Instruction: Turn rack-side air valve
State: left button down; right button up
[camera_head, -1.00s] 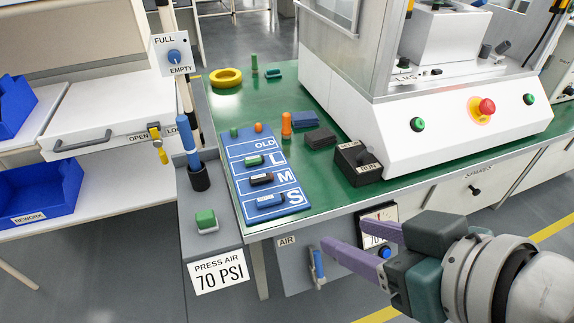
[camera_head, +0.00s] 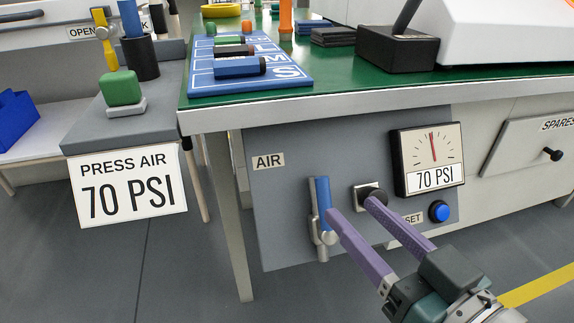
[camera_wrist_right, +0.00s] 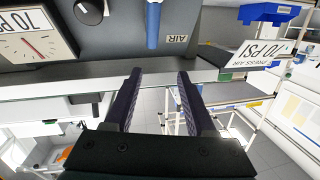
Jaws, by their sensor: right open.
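The air panel (camera_head: 285,215), labelled AIR, hangs under the front of the green bench. Its valve has a blue lever (camera_head: 322,200) standing upright on a metal body (camera_head: 322,238). The right gripper (camera_head: 352,208) is open and empty. In the head view its left fingertip shows just right of the blue lever and its right fingertip overlaps a black knob (camera_head: 372,194); contact cannot be told. In the right wrist view the blue lever (camera_wrist_right: 153,25) shows beyond the open fingers (camera_wrist_right: 158,74). A yellow-handled valve (camera_head: 104,35) stands at the upper left. My left gripper is not in view.
A gauge (camera_head: 428,160) reading 70 PSI and a blue button (camera_head: 439,211) are right of the knob. A PRESS AIR sign (camera_head: 128,188) hangs at left. The bench's front edge (camera_head: 350,100) overhangs the panel. Floor below the panel is clear.

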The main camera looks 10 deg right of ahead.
jog(key=b, duration=0.3)
send_near(328, 197)
jog(key=w, duration=0.1)
jog(key=shift+t, duration=0.4)
jog(key=b+x, duration=0.1)
jog(key=x, duration=0.2)
jog(key=b+x, duration=0.1)
jog(key=x, duration=0.2)
jog(key=b+x, duration=0.1)
jog(key=x, duration=0.2)
jog(key=shift+w+a+f, duration=0.15)
jog(key=shift+a+f, duration=0.05)
jog(key=shift+f, duration=0.15)
jog(key=shift+w+a+r+b, duration=0.1)
jog(key=shift+w+b, duration=0.25)
jog(key=shift+w, duration=0.1)
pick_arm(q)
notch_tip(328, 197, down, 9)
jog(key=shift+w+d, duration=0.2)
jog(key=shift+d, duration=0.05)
pick_arm(e)
jog(key=c, duration=0.3)
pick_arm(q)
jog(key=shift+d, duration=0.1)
pick_arm(e)
grip_shut()
